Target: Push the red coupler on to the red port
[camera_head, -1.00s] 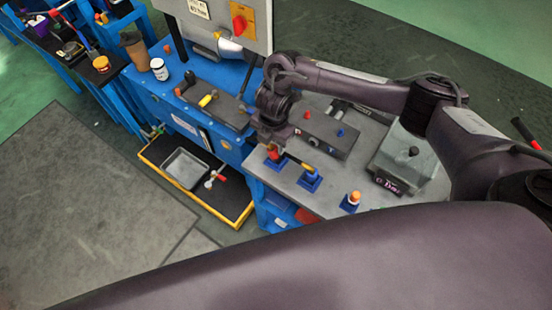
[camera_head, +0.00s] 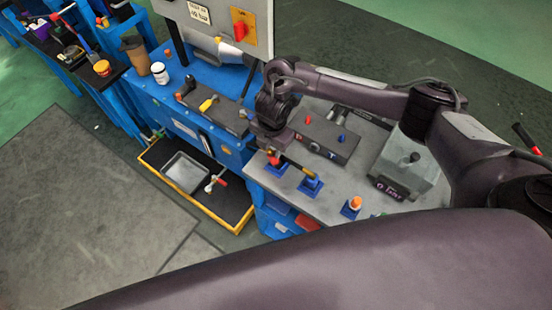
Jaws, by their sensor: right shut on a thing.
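The red coupler (camera_head: 273,161) shows as a small red piece just under my right gripper (camera_head: 272,150), at a blue stand (camera_head: 278,168) on the grey bench top. My right gripper points down and is shut on the red coupler; its fingertips are small and partly hidden by the wrist. I cannot tell whether the coupler is clear of its stand. The red port (camera_head: 308,119) is a small red spot on the dark grey block (camera_head: 325,135) behind and to the right, apart from the coupler. My left gripper is not in view.
A blue stand with a dark and yellow piece (camera_head: 311,178) is close right of the gripper. Another holds an orange and white piece (camera_head: 355,203). A blue port (camera_head: 341,139) is on the same block. A grey box (camera_head: 412,165) stands right. A yellow-edged tray (camera_head: 235,205) lies lower left.

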